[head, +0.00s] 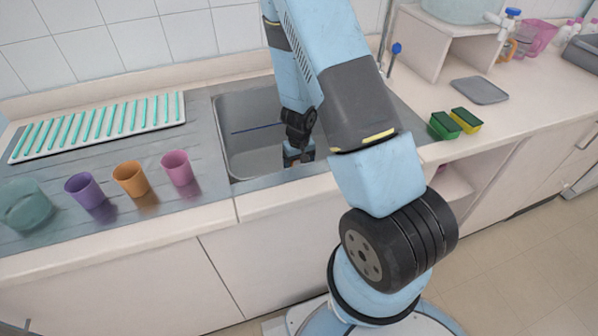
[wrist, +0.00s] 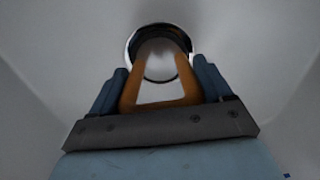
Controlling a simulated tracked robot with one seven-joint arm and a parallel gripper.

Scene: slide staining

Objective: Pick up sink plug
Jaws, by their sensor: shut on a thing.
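In the wrist view my gripper (wrist: 163,57) reaches down into the pale sink basin, its two orange fingers at a round drain with a bright ring. The sink plug (wrist: 162,31) shows as a dark round shape at the fingertips, and the fingers are shut on it. The fingers hide part of it, and I cannot tell whether it still touches the drain. In the head view my gripper (head: 297,156) is low inside the sink (head: 235,110), by its front wall. The plug is hidden there.
A thin blue rod (head: 255,128) crosses the sink. Purple (head: 86,190), orange (head: 130,179) and pink (head: 177,168) cups and a ribbed tray (head: 150,112) stand on the left drainboard. Sponges (head: 444,125) lie on the right counter. The sink walls surround my gripper.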

